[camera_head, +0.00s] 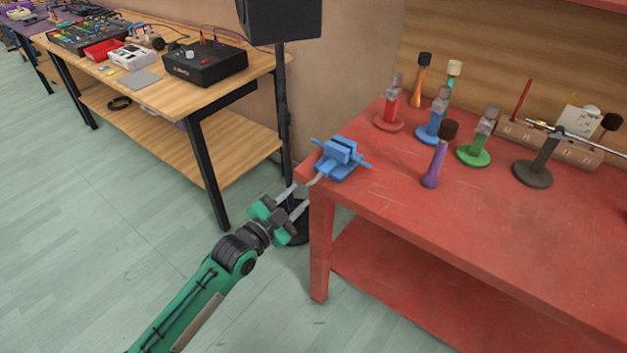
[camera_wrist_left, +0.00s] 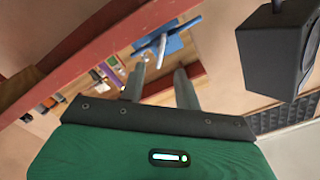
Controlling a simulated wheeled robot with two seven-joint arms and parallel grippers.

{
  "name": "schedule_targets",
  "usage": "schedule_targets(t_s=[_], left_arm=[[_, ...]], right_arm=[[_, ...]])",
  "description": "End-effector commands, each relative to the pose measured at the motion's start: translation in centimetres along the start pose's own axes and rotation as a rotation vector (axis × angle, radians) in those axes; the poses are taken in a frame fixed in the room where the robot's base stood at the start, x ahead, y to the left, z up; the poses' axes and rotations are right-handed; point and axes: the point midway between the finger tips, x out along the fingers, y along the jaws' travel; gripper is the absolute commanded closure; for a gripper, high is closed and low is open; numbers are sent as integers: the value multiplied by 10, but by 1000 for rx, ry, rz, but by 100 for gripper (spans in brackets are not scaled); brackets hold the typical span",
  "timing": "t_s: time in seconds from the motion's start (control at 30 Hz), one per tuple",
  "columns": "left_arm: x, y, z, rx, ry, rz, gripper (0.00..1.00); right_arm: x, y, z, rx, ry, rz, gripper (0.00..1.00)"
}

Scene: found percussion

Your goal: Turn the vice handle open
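The blue vice (camera_head: 338,160) sits at the near left corner of the red bench (camera_head: 440,225). In the left wrist view the vice (camera_wrist_left: 172,46) is beyond the fingertips, with a thin blue bar across it and a pale rod pointing toward me. I cannot clearly tell the handle from the other bars. My left gripper (camera_head: 309,183) is just left of and below the vice, off the bench corner. Its two fingers are apart with nothing between them; they also show in the left wrist view (camera_wrist_left: 160,73). My right gripper is out of view.
Several upright stands with coloured bases, such as a green one (camera_head: 474,157), and a purple mallet (camera_head: 434,167) stand on the bench right of the vice. A black speaker (camera_head: 280,18) on a pole stands behind my gripper. A wooden table (camera_head: 150,95) with electronics is at the left.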

Motion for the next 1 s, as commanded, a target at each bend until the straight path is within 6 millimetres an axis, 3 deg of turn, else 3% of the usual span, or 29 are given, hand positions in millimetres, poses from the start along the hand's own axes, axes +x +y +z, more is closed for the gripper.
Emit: schedule_targets(t_s=[0.1,0.33,0.53,0.8,1.0], left_arm=[[28,-1,-2,-1,1,-1,67],[64,-1,0,0,0,-1,67],[76,0,0,0,0,0,67],[78,0,0,0,0,0,67],[77,0,1,0,-1,0,100]], right_arm=[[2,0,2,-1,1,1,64],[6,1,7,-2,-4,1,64],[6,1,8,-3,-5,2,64],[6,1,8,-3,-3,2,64],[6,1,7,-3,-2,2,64]])
